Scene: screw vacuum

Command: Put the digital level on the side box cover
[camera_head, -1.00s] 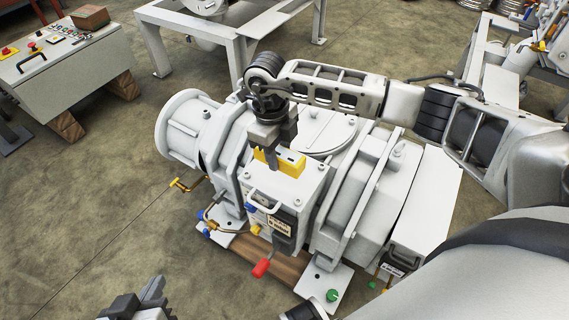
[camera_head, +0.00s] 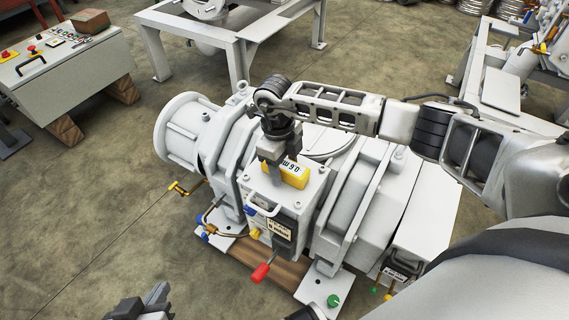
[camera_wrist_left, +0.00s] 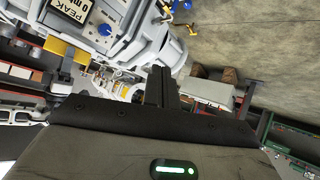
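The digital level (camera_head: 289,174) is a small yellow block with a white display face. It is at the top of the side box, over or on its pale cover (camera_head: 298,194); I cannot tell whether it touches the cover. My right gripper (camera_head: 270,160) points down, with its fingers at the level's left part, and appears shut on it, hiding that part. My left gripper (camera_head: 140,304) is at the bottom edge, away from the box and empty. In the left wrist view its dark fingers (camera_wrist_left: 160,86) look close together.
The side box has a front display (camera_head: 279,228), a blue handle and a red-tipped lever (camera_head: 261,272). The large grey pump (camera_head: 190,130) surrounds it behind and at the sides. A control desk (camera_head: 65,75) stands at upper left. Floor at left is clear.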

